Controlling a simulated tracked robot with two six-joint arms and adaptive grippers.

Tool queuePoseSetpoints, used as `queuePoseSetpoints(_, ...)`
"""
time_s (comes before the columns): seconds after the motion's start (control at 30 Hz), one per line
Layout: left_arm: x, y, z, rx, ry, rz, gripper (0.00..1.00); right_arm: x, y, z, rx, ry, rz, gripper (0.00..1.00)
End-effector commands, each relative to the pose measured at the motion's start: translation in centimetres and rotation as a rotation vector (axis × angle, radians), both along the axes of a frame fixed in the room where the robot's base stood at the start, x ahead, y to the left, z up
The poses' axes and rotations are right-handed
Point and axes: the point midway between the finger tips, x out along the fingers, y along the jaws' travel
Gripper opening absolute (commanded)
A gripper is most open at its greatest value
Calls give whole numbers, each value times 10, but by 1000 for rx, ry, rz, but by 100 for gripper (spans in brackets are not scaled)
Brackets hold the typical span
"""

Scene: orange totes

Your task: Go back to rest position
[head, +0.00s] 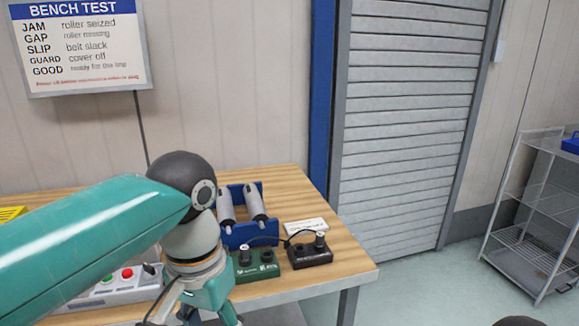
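My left arm crosses the picture from the left edge, in front of the wooden bench. My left gripper (208,312) points down at the bottom edge of the head view, at the bench's front. Its fingertips are cut off or hidden, so I cannot tell whether it is open or holds anything. My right gripper is not in view; only a small dark rounded shape shows at the bottom edge on the right.
The wooden bench (348,262) carries a blue stand (250,233) with grey rollers, a green box (254,269), a black box (310,254) and a grey button box (113,290). A wire rack (528,205) stands right; floor between is clear.

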Motion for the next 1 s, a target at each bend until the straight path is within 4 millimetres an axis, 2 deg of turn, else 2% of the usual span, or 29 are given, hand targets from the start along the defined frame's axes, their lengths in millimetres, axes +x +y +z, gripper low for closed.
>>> queuePoseSetpoints(0.17,20,-10,-39,-27,19,-3,53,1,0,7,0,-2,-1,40)
queuePoseSetpoints(0.37,40,-20,-98,-80,36,6,53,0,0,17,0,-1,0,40)
queuePoseSetpoints(0.47,47,-22,-138,-115,49,23,53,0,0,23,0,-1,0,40)
queuePoseSetpoints(0.57,48,-23,-189,-164,66,57,53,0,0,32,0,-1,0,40)
queuePoseSetpoints(0.67,36,-19,-249,-224,82,116,53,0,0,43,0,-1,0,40)
queuePoseSetpoints(0.7,28,-16,-273,-248,85,147,53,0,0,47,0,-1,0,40)
queuePoseSetpoints(0.8,2,-9,-322,-297,83,234,53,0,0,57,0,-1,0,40)
queuePoseSetpoints(0.9,-29,0,-356,-326,74,322,53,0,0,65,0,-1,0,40)
queuePoseSetpoints(1.0,-57,8,-376,-337,60,397,53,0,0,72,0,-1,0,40)
